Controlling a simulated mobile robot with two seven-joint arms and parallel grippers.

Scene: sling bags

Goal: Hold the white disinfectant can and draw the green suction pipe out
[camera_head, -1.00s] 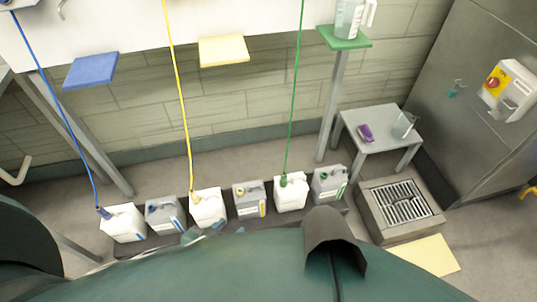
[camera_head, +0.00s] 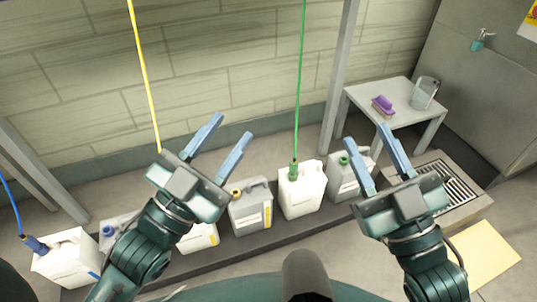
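The white can with the green pipe (camera_head: 301,195) stands upright on the low dark ledge, right of the middle. The green suction pipe (camera_head: 298,95) runs down from above into the can's top opening, ending in a green fitting (camera_head: 294,170). My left gripper (camera_head: 226,133) is open and empty, up and to the left of this can, above the grey can with the yellow label. My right gripper (camera_head: 369,152) is open and empty, to the right of the white can, over the grey can with the green cap (camera_head: 345,178). Neither gripper appears to touch a can.
A grey can (camera_head: 250,208) stands left of the white one. More cans stand further left, including a white one with the blue pipe (camera_head: 67,258). The yellow pipe (camera_head: 145,80) passes close to my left gripper. A small table (camera_head: 378,97) and a floor grate (camera_head: 462,190) are at right.

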